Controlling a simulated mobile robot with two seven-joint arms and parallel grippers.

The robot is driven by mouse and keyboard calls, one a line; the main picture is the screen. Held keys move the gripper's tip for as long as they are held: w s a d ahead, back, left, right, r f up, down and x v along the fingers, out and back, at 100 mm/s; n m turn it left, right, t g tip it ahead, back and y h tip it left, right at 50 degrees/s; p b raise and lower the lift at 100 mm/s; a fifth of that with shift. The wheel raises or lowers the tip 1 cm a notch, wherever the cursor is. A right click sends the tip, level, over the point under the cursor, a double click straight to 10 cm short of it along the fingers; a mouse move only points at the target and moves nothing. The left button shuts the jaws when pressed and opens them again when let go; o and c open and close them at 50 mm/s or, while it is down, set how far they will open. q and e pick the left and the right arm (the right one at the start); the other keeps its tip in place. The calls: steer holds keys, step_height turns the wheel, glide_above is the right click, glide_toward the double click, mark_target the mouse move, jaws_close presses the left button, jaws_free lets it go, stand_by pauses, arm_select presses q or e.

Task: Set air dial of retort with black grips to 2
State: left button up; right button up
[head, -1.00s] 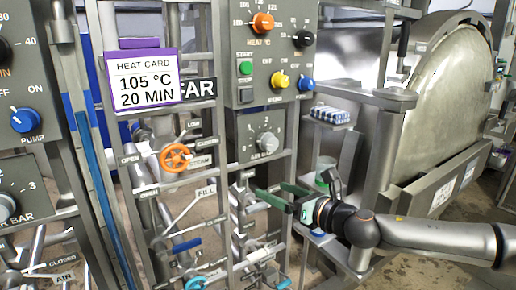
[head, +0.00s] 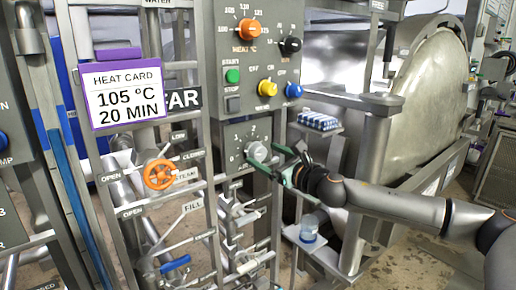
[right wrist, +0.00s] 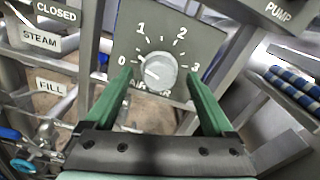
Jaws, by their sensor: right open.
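The air dial is a round silver knob (head: 257,151) on a grey panel (head: 233,132) below the heat controls. In the right wrist view the knob (right wrist: 158,71) faces me, with a scale from 0 to 3 around it. Its white mark appears to point left, near 0. My right gripper (head: 271,160) has green fingers and is open just in front of the dial. In the right wrist view the fingertips (right wrist: 160,74) stand left and right of the knob; I cannot tell whether they touch it. Part of the lettering below the knob is hard to read. My left gripper is out of view.
Orange heat knob (head: 247,28), green start button (head: 232,76), yellow knob (head: 267,87) and blue pump knob (head: 294,90) sit above the dial. An orange valve wheel (head: 160,174) and pipes are left. A shelf with blue-and-white items (head: 319,120) is right, before the retort vessel (head: 428,90).

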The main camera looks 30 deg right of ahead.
mark_target(261, 153)
steer(key=shift+w+a, duration=0.2)
steer(key=shift+w, duration=1.65)
steer(key=c, duration=1.4)
